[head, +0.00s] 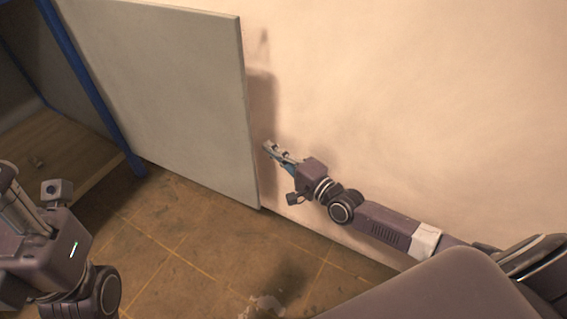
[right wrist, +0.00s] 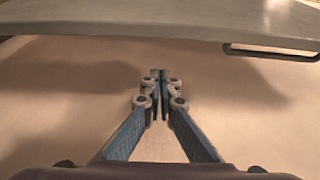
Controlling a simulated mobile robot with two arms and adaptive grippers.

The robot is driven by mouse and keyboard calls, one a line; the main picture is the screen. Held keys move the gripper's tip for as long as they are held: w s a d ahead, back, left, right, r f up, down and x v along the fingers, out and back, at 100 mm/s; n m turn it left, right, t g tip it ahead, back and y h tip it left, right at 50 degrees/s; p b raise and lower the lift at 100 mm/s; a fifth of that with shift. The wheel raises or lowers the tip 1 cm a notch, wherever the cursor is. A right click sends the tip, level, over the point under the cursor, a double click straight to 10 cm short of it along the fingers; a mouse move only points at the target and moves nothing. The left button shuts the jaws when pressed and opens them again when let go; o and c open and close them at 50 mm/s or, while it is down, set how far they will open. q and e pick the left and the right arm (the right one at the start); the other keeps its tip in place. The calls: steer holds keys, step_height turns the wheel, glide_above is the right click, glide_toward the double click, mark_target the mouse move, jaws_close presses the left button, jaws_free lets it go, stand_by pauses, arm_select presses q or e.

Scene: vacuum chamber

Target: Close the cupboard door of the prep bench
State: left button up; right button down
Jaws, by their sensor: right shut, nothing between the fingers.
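The cupboard door (head: 165,90) is a flat grey panel standing open, swung out to the right of the bench's blue frame (head: 92,85). The cupboard opening shows at the far left. My right gripper (head: 268,149) is shut and empty, just right of the door's free edge, between the door and the wall. In the right wrist view the door (right wrist: 150,22) crosses the top, beyond my shut right gripper (right wrist: 158,80), with a visible gap. A bar handle (right wrist: 272,52) shows at its right. My left arm is at lower left, its fingers out of view.
A plain beige wall (head: 430,90) rises behind the door and my right arm. The tiled brown floor (head: 190,245) is open in front of the door, with a small pale patch (head: 262,306) near the bottom. A wooden shelf (head: 50,150) shows inside the cupboard.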

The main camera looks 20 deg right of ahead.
steer(key=shift+s+a, duration=0.55)
steer(key=shift+a, duration=0.25)
steer(key=shift+s+a, duration=0.55)
steer(key=shift+a, duration=0.25)
steer(key=shift+p, duration=0.3)
